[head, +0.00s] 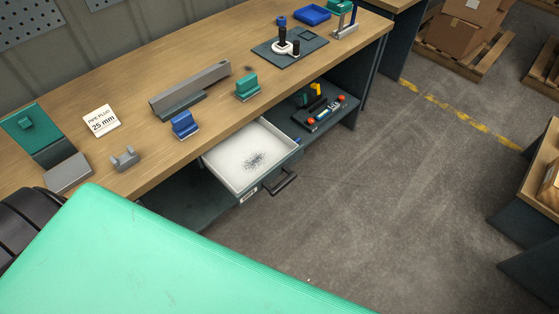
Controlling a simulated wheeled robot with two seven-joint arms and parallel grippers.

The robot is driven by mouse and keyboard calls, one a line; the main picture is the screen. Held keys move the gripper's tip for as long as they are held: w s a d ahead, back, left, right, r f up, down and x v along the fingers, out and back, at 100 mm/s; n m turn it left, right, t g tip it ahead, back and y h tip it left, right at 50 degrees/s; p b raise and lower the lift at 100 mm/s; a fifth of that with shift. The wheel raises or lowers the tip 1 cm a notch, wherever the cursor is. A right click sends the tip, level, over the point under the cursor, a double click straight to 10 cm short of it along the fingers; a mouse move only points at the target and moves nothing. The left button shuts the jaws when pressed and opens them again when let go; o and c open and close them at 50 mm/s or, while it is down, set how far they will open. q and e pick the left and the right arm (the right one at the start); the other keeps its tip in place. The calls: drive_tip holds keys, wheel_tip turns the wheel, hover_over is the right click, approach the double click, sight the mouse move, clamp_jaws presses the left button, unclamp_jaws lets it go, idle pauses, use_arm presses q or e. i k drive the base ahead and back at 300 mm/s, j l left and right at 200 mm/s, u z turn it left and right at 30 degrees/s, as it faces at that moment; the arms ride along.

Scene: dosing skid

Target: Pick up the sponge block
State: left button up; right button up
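I cannot make out a thing that is clearly the sponge block. A small teal-green block (247,88) stands on the workbench near its front edge, behind the open drawer. A blue block (185,124) stands to its left, also near the front edge. Both look stepped, and I cannot tell whether either is sponge. Neither of my grippers shows in the head view. A large mint-green surface close to the camera hides the lower left.
The workbench (150,178) has an open white drawer (228,162) with dark bits inside. A grey bar (192,90), a "PIPE PLUG 25 mm" card (101,121), a grey cradle (125,158) and a dark fixture plate (270,47) are on top.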

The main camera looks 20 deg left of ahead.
sight(184, 125)
drive_tip(key=u, duration=1.5)
